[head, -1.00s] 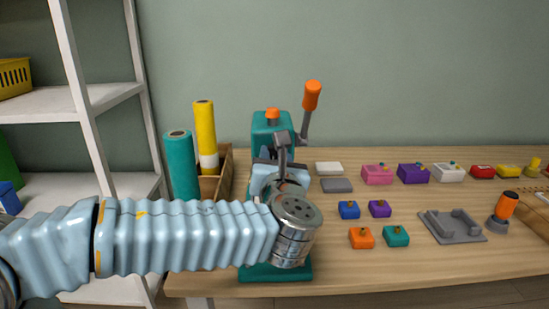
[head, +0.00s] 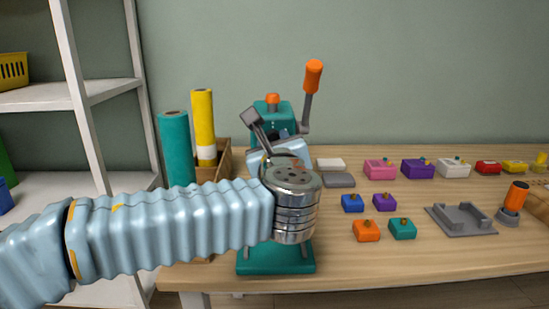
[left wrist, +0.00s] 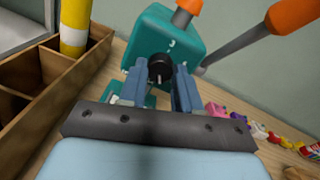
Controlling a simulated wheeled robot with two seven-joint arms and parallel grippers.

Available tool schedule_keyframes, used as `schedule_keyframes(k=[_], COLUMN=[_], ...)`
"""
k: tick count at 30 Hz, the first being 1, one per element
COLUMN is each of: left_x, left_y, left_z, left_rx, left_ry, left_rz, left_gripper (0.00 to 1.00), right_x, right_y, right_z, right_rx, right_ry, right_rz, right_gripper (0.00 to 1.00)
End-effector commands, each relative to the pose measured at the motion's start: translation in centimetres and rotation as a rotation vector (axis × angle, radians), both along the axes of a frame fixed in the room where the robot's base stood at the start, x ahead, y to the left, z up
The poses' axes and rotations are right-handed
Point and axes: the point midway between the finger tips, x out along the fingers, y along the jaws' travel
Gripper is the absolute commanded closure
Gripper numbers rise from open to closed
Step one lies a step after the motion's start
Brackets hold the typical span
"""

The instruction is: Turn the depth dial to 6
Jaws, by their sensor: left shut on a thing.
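The depth dial (left wrist: 160,69) is a small black knob with a pale mark on the front of the teal press (left wrist: 150,35). In the left wrist view my left gripper (left wrist: 160,80) has its two blue fingers on either side of the dial, shut on it. In the head view the press (head: 270,262) stands on the table behind my left arm, with an orange-tipped lever (head: 313,80) at its right. My left wrist hides the dial there. My right gripper is not in view.
A wooden box (head: 225,160) with a teal roll (head: 177,150) and a yellow roll (head: 203,125) stands left of the press. Several small coloured blocks, a grey tray (head: 460,220) and an orange-handled tool (head: 513,200) lie to the right.

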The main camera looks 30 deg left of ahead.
Motion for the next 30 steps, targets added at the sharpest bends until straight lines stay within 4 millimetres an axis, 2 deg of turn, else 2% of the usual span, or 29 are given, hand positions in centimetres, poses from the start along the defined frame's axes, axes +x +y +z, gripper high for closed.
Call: schedule_keyframes(k=[1, 16, 30], left_x=[0.0, -0.1, -0.1], left_y=[0.1, 0.1, 0.2], left_z=[-0.6, -0.5, -0.5], left_rx=[-0.039, -0.445, -0.825], left_ry=[-0.025, -0.272, -0.505], left_rz=[0.002, 0.002, 0.002], left_gripper=[0.98, 0.98, 0.98], right_x=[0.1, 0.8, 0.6], right_y=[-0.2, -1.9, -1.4], right_z=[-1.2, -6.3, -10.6], right_rx=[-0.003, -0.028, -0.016], right_ry=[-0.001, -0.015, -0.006], right_rz=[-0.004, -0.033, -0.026], right_gripper=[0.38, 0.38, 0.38])
